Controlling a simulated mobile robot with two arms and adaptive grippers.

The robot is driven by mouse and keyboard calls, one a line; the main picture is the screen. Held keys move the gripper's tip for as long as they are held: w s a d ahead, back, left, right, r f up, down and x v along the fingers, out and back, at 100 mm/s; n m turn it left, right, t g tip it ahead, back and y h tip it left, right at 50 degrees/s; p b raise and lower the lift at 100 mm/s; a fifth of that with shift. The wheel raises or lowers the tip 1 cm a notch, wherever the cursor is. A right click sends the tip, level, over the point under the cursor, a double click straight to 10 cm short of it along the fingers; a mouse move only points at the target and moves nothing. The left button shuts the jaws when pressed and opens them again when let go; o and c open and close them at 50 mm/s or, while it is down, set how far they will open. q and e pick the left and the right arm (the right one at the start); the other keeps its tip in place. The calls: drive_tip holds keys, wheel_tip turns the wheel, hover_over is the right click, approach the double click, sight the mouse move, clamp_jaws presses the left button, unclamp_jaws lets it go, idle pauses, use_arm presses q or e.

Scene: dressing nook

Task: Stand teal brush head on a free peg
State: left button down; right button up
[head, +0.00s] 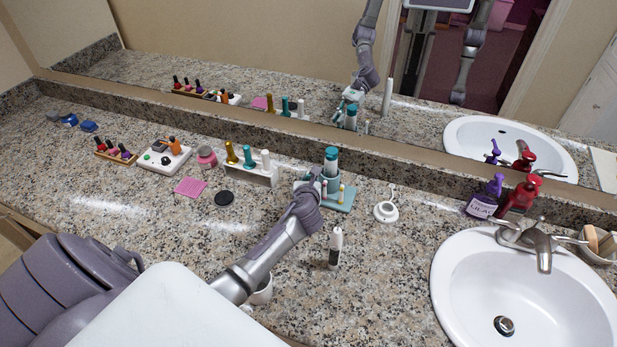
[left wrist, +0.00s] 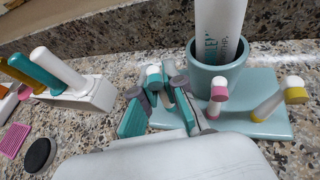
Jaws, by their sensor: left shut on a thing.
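My left gripper (head: 312,186) is at the left edge of the teal stand (head: 340,204). In the left wrist view, its fingers (left wrist: 165,98) are shut on a small brush head with a white top and teal colouring (left wrist: 154,78). The fingers hide most of it, and I cannot tell whether its lower end touches the stand. A free peg cannot be made out. My right gripper is not in view directly.
A teal cup (left wrist: 217,72) on the stand holds a tall tube (left wrist: 220,30). A white rack of coloured handles (head: 262,177) stands to the left. A white round base (head: 386,211) lies to the right, and a white upright handle (head: 335,248) stands in front. The sink is at right.

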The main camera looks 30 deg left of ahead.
use_arm(q)
drive_tip(key=shift+f+b, duration=0.4)
drive_tip(key=shift+f, duration=0.3)
idle(0.5)
drive_tip(key=c, duration=0.6)
unclamp_jaws()
drive_tip(key=shift+p+v, duration=1.35)
drive_tip(key=shift+v, duration=0.15)
drive_tip(key=shift+p+v, duration=1.5)
drive_tip(key=shift+v, duration=0.5)
